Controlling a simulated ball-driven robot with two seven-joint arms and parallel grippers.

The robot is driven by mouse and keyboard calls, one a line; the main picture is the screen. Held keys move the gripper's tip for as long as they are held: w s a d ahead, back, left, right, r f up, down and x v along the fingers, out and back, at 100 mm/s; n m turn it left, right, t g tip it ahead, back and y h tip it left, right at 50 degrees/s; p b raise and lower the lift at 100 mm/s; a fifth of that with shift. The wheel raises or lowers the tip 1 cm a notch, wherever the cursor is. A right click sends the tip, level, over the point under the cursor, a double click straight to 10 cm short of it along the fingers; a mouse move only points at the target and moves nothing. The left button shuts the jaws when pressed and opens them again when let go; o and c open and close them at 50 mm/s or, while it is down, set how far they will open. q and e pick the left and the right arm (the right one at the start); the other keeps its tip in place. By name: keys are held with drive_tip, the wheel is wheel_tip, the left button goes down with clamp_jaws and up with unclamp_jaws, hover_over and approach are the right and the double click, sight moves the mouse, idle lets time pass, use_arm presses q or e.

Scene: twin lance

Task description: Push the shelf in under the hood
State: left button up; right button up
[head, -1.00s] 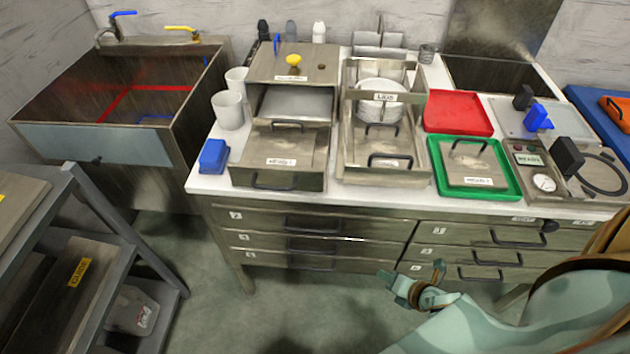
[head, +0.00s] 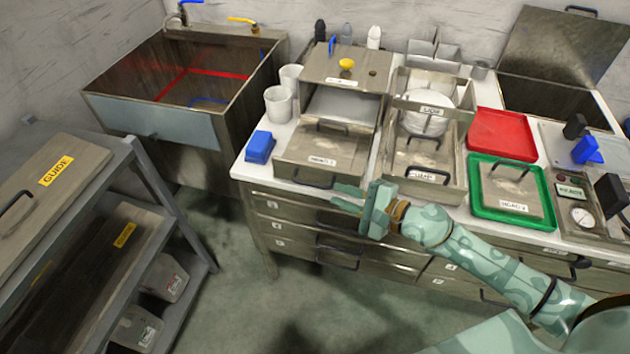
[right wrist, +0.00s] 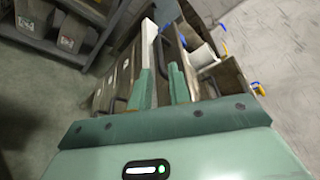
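The hood (head: 343,65) is a metal box with a yellow knob on top, standing on the white counter. The shelf (head: 322,146) is a flat metal piece with a white label and dark handles. It sticks out of the hood's open front toward the counter's front edge. My right gripper (head: 342,197) is at the counter's front edge, just right of and below the shelf's front handle (head: 313,179). Its two fingers point left, apart and empty. They also show apart in the right wrist view (right wrist: 161,82). My left gripper is not in view.
A lidded tray stack (head: 432,165) stands close right of the shelf. A blue block (head: 260,147) and white cups (head: 278,104) are on the left. Drawers with handles (head: 338,257) lie below the arm. A grey rack (head: 150,180) stands at left.

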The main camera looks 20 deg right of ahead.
sight(321, 188)
drive_tip(key=x, duration=0.8)
drive_tip(key=shift+w, duration=0.1)
clamp_jaws()
